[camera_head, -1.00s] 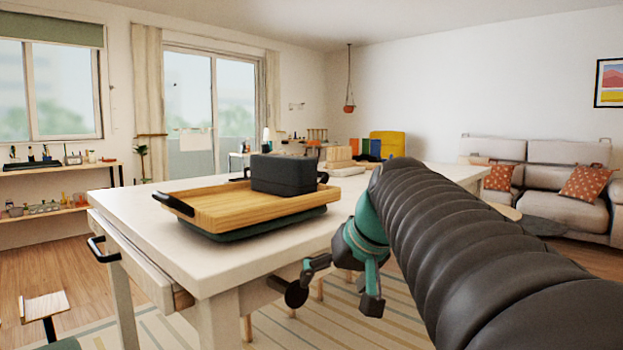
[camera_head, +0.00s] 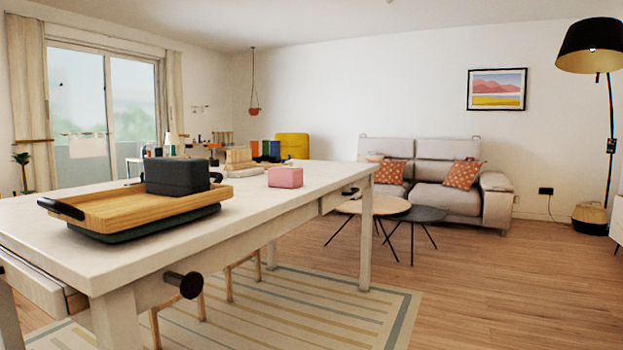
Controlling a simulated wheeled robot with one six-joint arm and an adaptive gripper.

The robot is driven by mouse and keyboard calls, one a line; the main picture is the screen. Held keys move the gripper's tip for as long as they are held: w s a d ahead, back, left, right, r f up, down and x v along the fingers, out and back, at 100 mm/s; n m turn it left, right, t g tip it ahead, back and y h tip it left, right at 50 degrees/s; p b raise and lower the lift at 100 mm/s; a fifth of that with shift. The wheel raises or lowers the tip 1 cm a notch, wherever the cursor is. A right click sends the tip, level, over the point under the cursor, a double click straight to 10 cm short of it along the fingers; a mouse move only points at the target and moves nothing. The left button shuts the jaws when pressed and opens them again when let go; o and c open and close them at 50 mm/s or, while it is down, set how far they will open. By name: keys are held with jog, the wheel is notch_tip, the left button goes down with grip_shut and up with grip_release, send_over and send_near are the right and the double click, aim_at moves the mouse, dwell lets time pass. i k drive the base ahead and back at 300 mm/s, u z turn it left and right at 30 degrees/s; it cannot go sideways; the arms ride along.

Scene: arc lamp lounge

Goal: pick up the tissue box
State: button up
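A small pink box (camera_head: 285,177), which looks like the tissue box, sits on the white table (camera_head: 205,233) near its front edge, right of centre along the tabletop. It is small in the view, and I cannot make out an opening or tissue on its top. A dark grey rounded block (camera_head: 177,176) stands on a wooden tray (camera_head: 112,216) with dark handles, at the nearer left part of the table. My gripper and arm are not in view.
Cream blocks (camera_head: 239,160) and coloured upright items (camera_head: 265,150) stand farther back on the table. Two round low tables (camera_head: 373,206) and a sofa (camera_head: 440,197) stand beyond. The wooden floor (camera_head: 480,290) at right is open; a striped rug (camera_head: 335,305) lies by the table.

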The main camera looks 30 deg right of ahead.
aim_at(278, 177)
jog(key=z, duration=0.3)
jog(key=k, duration=0.65)
jog(key=u, duration=0.6)
jog(key=i, duration=0.95)
jog(key=z, duration=0.55)
jog(key=i, duration=0.65)
jog(key=z, duration=0.75)
